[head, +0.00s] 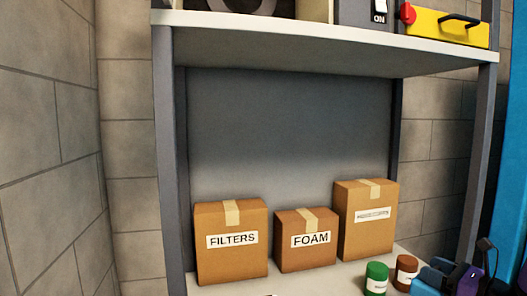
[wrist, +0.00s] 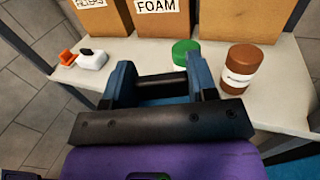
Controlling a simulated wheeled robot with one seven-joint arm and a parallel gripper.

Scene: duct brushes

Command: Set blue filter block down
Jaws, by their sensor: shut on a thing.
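My gripper (wrist: 160,78) has two blue fingers, set apart, with a dark, blue-edged block between them. I take this to be the blue filter block (wrist: 160,89); it is mostly hidden by the fingers and the black palm. My gripper is shut on it, over the pale lower shelf (wrist: 268,103) near its front edge. Whether the block touches the shelf cannot be told. In the head view my gripper (head: 438,275) is at the lower right corner, partly cut off, and the block cannot be made out from the blue fingers.
A green-lidded jar (wrist: 184,50) and a brown jar (wrist: 239,68) stand close to the right finger. An orange and white item (wrist: 91,60) lies to the left. FILTERS (head: 232,262), FOAM (head: 306,258) and a third box (head: 368,232) stand behind. An upper shelf (head: 320,44) overhangs.

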